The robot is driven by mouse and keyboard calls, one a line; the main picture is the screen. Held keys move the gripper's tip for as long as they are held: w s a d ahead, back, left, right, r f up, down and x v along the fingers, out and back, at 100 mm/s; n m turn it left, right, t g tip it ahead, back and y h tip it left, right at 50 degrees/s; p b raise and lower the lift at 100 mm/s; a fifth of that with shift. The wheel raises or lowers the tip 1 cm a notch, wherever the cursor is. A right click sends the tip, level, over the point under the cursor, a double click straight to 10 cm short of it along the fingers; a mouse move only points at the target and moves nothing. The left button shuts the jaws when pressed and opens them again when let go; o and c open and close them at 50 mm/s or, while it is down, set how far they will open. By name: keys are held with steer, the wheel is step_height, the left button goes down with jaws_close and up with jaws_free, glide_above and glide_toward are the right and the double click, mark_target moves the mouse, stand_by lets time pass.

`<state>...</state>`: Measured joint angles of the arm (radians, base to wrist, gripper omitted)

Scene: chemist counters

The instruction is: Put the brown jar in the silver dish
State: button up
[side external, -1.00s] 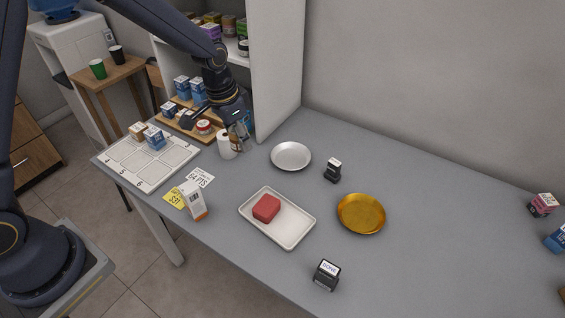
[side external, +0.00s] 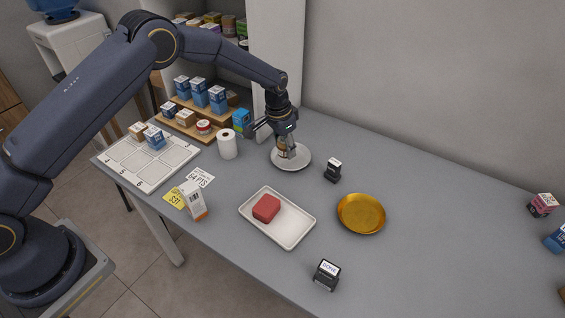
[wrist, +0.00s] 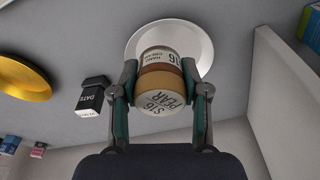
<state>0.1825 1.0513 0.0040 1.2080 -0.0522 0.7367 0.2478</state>
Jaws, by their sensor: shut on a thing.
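My gripper (side external: 285,150) is shut on the brown jar (wrist: 158,80), which has a brown band and a pale label and lid. In the wrist view the jar sits between the two fingers, with the silver dish (wrist: 198,44) behind it. In the side view the jar (side external: 282,152) is partly hidden by the fingers and shows over the left part of the silver dish (side external: 300,163). I cannot tell whether the jar touches the dish.
A black stamp (side external: 333,170) stands right of the dish, and a gold dish (side external: 361,214) lies further right. A white roll (side external: 227,145) stands to the left. A white tray (side external: 285,235) with a red block (side external: 266,208) is in front. A wall panel (side external: 276,60) rises behind.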

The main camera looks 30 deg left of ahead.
steer(key=shift+w+f, duration=0.15)
steer(key=shift+f, duration=1.55)
steer(key=shift+f, duration=0.25)
steer(key=shift+f, duration=0.25)
steer(key=o, duration=1.2)
steer(key=shift+r, duration=0.15)
